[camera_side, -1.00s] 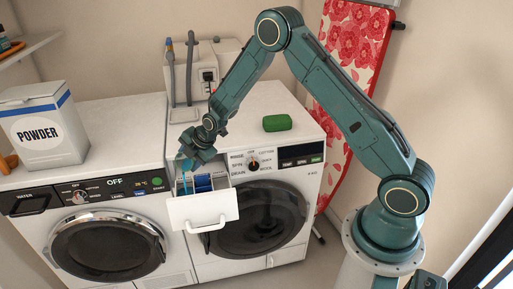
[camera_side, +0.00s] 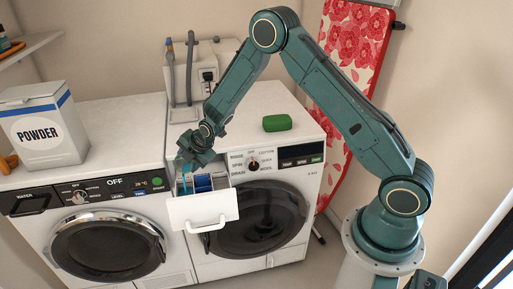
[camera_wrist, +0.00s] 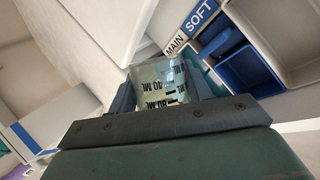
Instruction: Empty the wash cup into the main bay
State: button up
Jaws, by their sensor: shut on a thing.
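The wash cup (camera_wrist: 158,76) is clear with black ML marks, which read upside down in the wrist view. My gripper (camera_wrist: 163,90) is shut on it, one finger on each side. In the side view my gripper (camera_side: 190,160) is above the left rear of the open detergent drawer (camera_side: 203,212). A thin blue streak shows below it at the drawer's left part; I cannot tell whether it is liquid. In the wrist view the MAIN label (camera_wrist: 177,43) is just beyond the cup, and the main bay is largely hidden. The cup's contents are unclear.
The SOFT label (camera_wrist: 201,15) and a blue compartment (camera_wrist: 245,70) lie right of the cup. A powder box (camera_side: 42,130) stands on the left washer. A green block (camera_side: 277,123) lies on the right washer. Hoses (camera_side: 190,75) rise behind the drawer.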

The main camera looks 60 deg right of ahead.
jog(key=shift+s+a+f+h, duration=0.1)
jog(key=shift+a+f+h, duration=0.15)
jog(key=shift+a+h, duration=0.15)
dwell(0.4)
jog(key=shift+a+r+n+t+h+p, duration=0.15)
jog(key=shift+r+n+t+h+p, duration=0.2)
jog(key=shift+h, duration=0.35)
dwell(0.6)
jog(key=shift+f, duration=0.1)
jog(key=shift+d+f+y, duration=0.2)
jog(key=shift+d+y, duration=0.15)
jog(key=shift+y, duration=0.15)
jog(key=shift+d+r+m+y, duration=0.3)
jog(key=shift+d+m+y, duration=0.15)
jog(key=shift+y, duration=0.25)
jog(key=shift+w+g, duration=0.2)
jog(key=shift+g, duration=0.25)
jog(key=shift+y, duration=0.4)
jog(key=shift+f, duration=0.15)
